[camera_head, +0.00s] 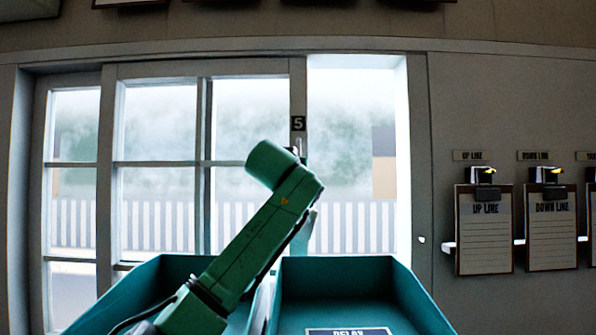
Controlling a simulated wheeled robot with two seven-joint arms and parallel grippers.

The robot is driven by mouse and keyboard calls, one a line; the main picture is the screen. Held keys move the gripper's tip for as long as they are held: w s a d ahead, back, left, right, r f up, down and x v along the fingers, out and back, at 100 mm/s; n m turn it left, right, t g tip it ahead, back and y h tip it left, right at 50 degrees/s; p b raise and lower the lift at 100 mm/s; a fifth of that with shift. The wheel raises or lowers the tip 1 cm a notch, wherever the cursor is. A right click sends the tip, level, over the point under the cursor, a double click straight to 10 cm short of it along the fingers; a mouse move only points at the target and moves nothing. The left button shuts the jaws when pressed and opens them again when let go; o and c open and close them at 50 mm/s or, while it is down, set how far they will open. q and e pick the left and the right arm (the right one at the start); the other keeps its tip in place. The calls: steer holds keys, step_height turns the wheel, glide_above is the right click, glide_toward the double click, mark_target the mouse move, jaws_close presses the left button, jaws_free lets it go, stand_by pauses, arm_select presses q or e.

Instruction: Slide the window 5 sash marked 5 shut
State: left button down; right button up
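The window 5 sash (205,163) is a white-barred, many-paned frame in the left and middle of the head view. A dark plate marked 5 (298,124) is on its right stile, with a small upright pale handle (299,146) just below it. The sash stands open: a clear gap (345,130) lies between its right stile and the right jamb (417,160). My green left arm rises from the bottom left and covers the stile's lower part. Its gripper is hidden behind the arm links, so contact with the handle cannot be told. My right gripper is not in view.
A teal tray (420,295) with two compartments stands below the window; its label is partly cut off. Clipboards marked UP LINE (485,230) and DOWN LINE (552,230) hang on the right wall. A fence (350,228) shows outside.

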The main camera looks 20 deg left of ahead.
arm_select(q)
steer(key=shift+a+f, duration=0.1)
steer(key=shift+a, duration=0.05)
stand_by(0.4)
stand_by(0.7)
